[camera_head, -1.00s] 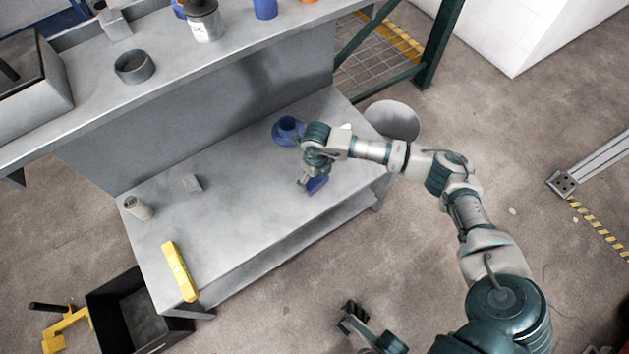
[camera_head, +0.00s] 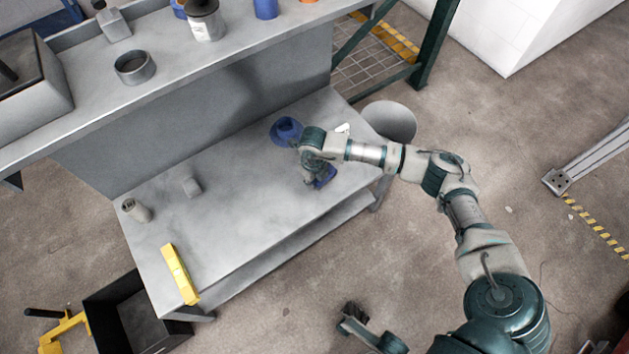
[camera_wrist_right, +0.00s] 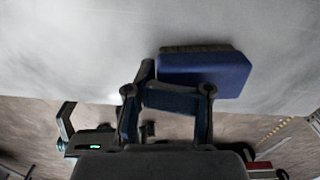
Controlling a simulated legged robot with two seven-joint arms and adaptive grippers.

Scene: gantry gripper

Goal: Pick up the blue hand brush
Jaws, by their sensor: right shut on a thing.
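The blue hand brush (camera_head: 325,176) is at the right part of the grey table, partly hidden by my right gripper. In the right wrist view its blue body (camera_wrist_right: 208,72) and dark bristles along one edge show just past the fingers. My right gripper (camera_head: 314,178) is shut on the brush; it also shows in the right wrist view (camera_wrist_right: 170,98). I cannot tell whether the brush is clear of the tabletop. My left gripper (camera_head: 350,318) is low in the head view, away from the table, and its jaws are too unclear to read.
The grey table (camera_head: 235,215) also carries a blue funnel-like part (camera_head: 287,130), a yellow level (camera_head: 179,273), a light cup (camera_head: 136,209) and a small grey block (camera_head: 191,186). A shelf (camera_head: 190,70) stands behind. A black bin (camera_head: 105,296) is at lower left.

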